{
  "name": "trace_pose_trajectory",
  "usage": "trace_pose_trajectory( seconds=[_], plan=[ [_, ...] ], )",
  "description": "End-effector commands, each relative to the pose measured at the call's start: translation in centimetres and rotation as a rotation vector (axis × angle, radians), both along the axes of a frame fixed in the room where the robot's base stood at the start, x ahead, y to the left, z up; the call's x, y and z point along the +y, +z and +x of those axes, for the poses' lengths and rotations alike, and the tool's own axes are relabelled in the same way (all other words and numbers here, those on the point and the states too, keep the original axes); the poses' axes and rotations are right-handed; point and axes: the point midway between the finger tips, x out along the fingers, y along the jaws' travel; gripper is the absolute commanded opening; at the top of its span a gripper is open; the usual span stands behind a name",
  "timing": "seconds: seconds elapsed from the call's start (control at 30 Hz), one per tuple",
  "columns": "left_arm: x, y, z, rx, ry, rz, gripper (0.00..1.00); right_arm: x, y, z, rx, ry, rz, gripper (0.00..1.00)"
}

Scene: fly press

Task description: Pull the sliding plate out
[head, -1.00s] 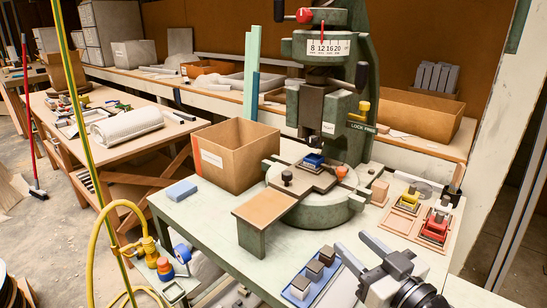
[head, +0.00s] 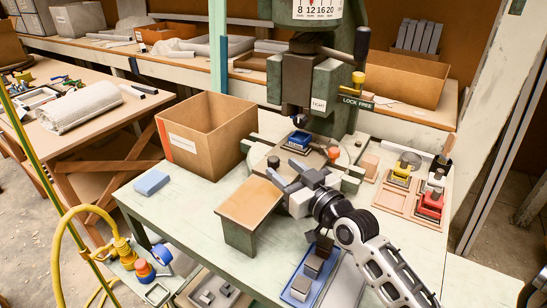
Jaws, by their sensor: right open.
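The green fly press (head: 340,95) stands on the pale bench, with its ram above a round base. The sliding plate (head: 289,154) lies on that base under the ram, with a blue block (head: 299,140) on top. A dark knob (head: 273,162) stands at the plate's near left end, and an orange knob (head: 333,153) is to the right. My right gripper (head: 281,171) is open and empty, its fingers pointing at the dark knob from the near side. I cannot tell whether they touch it. The gripper hides part of the base. My left gripper is not in view.
A brown-topped support (head: 247,203) juts toward me from the base. An open cardboard box (head: 203,140) stands left of the press. A blue tray (head: 297,285) with grey blocks lies in front. Wooden trays with yellow and red stamps (head: 430,204) are to the right.

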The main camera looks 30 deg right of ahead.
Motion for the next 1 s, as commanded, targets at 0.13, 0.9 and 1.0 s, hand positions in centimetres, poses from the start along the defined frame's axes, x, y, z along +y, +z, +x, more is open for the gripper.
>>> trace_pose_trajectory(
  seconds=[0.13, 0.9, 1.0],
  plan=[
    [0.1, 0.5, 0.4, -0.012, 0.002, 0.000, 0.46, 0.4, 0.2, 2.7, -0.002, 0.000, 0.001, 0.45],
    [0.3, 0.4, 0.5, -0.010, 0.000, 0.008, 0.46, 0.7, 0.0, 4.9, 0.000, 0.000, 0.000, 0.00],
    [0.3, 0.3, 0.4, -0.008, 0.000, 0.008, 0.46, 0.8, 0.0, 5.0, 0.000, 0.001, 0.001, 0.00]
  ],
)
